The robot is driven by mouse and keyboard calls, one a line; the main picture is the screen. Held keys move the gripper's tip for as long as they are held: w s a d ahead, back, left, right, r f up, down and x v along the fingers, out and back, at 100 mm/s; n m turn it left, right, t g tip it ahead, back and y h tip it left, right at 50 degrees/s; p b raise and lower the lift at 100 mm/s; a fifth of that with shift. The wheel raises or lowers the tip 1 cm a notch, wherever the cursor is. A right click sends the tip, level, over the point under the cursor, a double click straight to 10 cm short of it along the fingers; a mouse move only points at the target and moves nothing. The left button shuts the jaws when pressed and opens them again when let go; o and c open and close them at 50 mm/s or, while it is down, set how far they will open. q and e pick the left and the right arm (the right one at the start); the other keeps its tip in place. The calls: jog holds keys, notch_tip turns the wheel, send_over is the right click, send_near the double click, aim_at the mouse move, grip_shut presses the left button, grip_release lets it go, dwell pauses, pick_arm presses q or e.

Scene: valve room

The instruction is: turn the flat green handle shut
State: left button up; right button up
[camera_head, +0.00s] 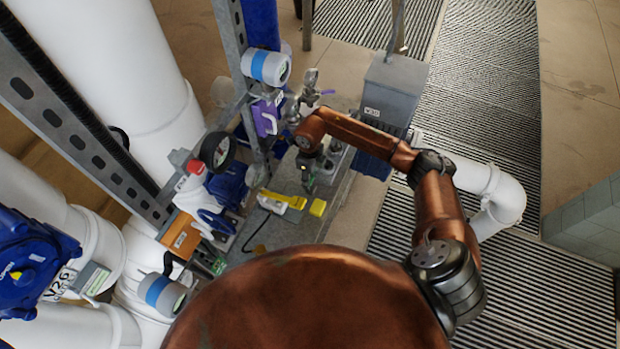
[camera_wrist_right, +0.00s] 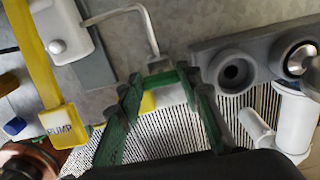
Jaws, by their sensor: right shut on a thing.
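My right gripper (camera_head: 309,179) reaches down over the grey bench at the middle of the head view. In the right wrist view its two fingers (camera_wrist_right: 161,92) come in from below and converge on a narrow green piece, the flat green handle (camera_wrist_right: 160,78), with the gripper shut on it. Only a short stretch of the handle shows between the fingertips, so its angle is hard to tell. In the head view the arm and fingers hide most of it. My left gripper is not in view.
A yellow lever (camera_wrist_right: 62,124) marked PUMP is close by on the left in the wrist view. A grey bracket (camera_wrist_right: 232,72) with a round hole is at the right.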

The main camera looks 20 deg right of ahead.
jog(key=o, duration=1.2)
jog(key=shift+c, duration=0.2)
notch_tip(320, 180, up, 12)
